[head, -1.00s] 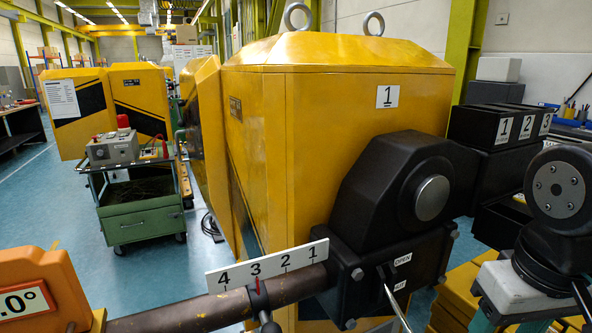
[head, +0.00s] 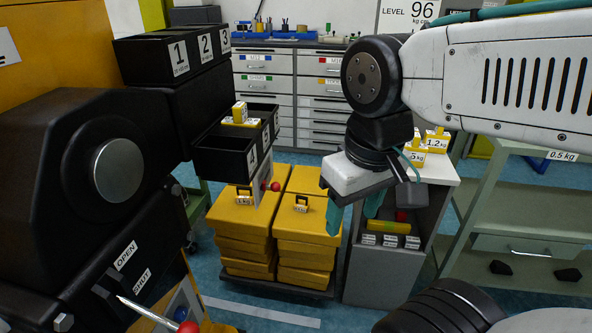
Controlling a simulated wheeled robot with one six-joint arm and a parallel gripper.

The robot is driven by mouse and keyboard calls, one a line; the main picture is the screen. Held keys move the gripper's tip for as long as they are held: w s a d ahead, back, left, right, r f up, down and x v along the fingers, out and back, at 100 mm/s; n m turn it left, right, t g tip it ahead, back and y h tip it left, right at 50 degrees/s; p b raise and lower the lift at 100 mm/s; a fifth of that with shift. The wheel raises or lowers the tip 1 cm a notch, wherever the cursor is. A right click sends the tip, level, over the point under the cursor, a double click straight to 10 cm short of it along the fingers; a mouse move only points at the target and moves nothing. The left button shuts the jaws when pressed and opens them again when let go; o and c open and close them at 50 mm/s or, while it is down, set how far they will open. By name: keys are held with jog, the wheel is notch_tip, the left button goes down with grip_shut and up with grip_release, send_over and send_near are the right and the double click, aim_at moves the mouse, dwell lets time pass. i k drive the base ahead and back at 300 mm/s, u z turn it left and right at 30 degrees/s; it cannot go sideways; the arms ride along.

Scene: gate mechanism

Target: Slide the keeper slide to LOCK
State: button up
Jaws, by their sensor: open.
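No LOCK label is readable, and I cannot tell for sure which part is the keeper slide. A red ball knob (head: 275,186) stands out from a small pale plate (head: 262,183) below the black bins. A second red knob (head: 188,327) shows at the bottom edge, beside a pointed metal rod (head: 145,312). The black housing (head: 60,180) at left carries an OPEN label (head: 126,255) and a SHUT label (head: 141,285). My gripper (head: 352,222) hangs with its teal fingers apart and empty, right of the plate and apart from both knobs.
Black numbered bins (head: 150,60) stand above, with an open bin (head: 222,165) holding yellow blocks. Yellow cases (head: 245,212) are stacked behind my gripper. A grey shelf cabinet (head: 385,265) and a green trolley (head: 515,240) stand at right. Blue floor shows between them.

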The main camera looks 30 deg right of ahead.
aim_at(275, 186)
jog(key=u, duration=2.3)
jog(key=k, duration=0.6)
jog(key=z, duration=1.35)
